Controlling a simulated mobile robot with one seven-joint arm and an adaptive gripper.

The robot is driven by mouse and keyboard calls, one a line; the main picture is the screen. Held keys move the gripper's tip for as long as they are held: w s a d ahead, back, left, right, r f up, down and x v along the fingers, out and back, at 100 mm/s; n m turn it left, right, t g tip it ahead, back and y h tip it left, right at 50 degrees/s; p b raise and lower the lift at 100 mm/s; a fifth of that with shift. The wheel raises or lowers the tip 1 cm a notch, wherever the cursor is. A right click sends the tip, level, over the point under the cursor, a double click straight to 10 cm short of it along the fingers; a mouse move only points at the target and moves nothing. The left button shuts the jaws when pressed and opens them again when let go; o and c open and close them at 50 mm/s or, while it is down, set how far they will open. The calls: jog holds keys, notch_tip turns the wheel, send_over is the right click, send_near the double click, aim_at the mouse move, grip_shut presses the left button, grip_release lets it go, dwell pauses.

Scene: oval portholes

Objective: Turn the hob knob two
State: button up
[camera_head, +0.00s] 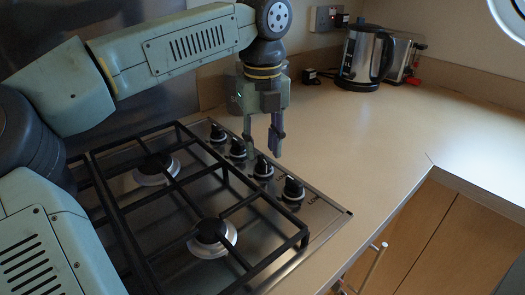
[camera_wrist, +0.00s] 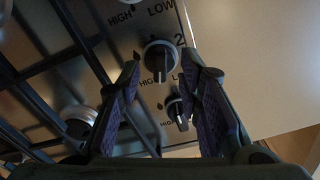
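The hob has a row of black knobs on silver bases. The hob knob two (camera_wrist: 160,58) has a "2" printed beside it in the wrist view, with its white mark pointing down the picture. It appears to be the second knob from the front (camera_head: 263,168) in the head view. My gripper (camera_head: 262,154) points down above the knob row. In the wrist view its two fingers (camera_wrist: 166,76) are spread to either side of this knob, with visible gaps and nothing held. Whether the fingertips are down at knob height is hard to tell.
The front knob (camera_wrist: 178,110) sits close to my fingers. Another knob (camera_head: 238,148) is just behind. Black pan grates (camera_head: 190,205) stand left of the knobs. A kettle (camera_head: 362,58) and a toaster (camera_head: 402,55) stand at the back. The worktop (camera_head: 350,140) right of the hob is clear.

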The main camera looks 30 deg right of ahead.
aim_at(263, 158)
notch_tip(263, 158, up, 10)
dwell(0.3)
jog(key=shift+s+f, duration=0.1)
jog(key=shift+f, duration=0.05)
dwell(0.3)
